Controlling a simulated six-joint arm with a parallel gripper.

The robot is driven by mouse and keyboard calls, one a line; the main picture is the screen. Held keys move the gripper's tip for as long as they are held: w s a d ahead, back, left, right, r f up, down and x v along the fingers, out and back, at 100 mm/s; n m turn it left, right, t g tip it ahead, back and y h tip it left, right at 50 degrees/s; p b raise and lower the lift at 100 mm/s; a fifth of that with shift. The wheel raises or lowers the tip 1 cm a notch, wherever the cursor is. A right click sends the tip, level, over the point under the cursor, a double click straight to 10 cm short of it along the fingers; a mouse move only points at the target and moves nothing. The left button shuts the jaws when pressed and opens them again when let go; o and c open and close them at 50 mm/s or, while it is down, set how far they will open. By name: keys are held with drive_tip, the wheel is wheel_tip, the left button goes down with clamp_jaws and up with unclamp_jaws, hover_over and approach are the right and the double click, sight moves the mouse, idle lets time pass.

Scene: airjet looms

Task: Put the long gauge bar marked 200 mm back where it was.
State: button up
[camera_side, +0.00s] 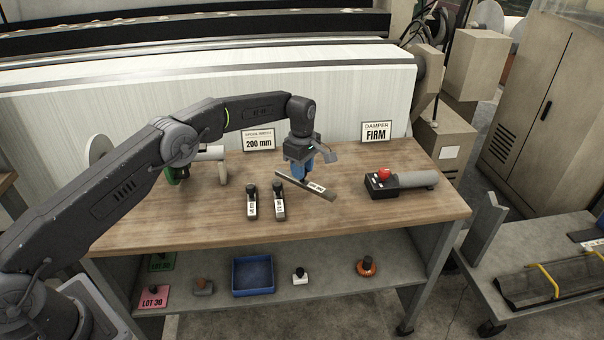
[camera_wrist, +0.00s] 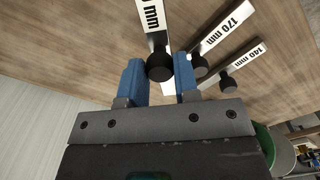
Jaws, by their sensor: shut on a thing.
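The long gauge bar (camera_side: 321,190) is a grey metal strip with a white label. It lies diagonally under my gripper (camera_side: 303,178), seemingly above the table. In the wrist view, its black knob (camera_wrist: 160,67) sits between the blue fingers of my gripper (camera_wrist: 160,75), which are shut on it. Its label there reads only "0 mm" (camera_wrist: 151,18); the rest is cut off. Two shorter bars with black knobs lie left of it: the 140 mm bar (camera_side: 251,205) and the 170 mm bar (camera_side: 279,205). In the wrist view, the 170 mm bar (camera_wrist: 228,32) and 140 mm bar (camera_wrist: 248,58) are readable.
A black box with a red button (camera_side: 384,178) is on the right. The wooden table front (camera_side: 340,222) is clear. A lower shelf holds a blue tray (camera_side: 253,290).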

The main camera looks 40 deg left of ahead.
drive_tip(key=shift+f, duration=0.9)
drive_tip(key=shift+f, duration=0.4)
drive_tip(key=o, duration=1)
drive_tip(key=shift+f, duration=0.1)
drive_tip(key=shift+c, duration=0.2)
wheel_tip(320, 180, up, 13)
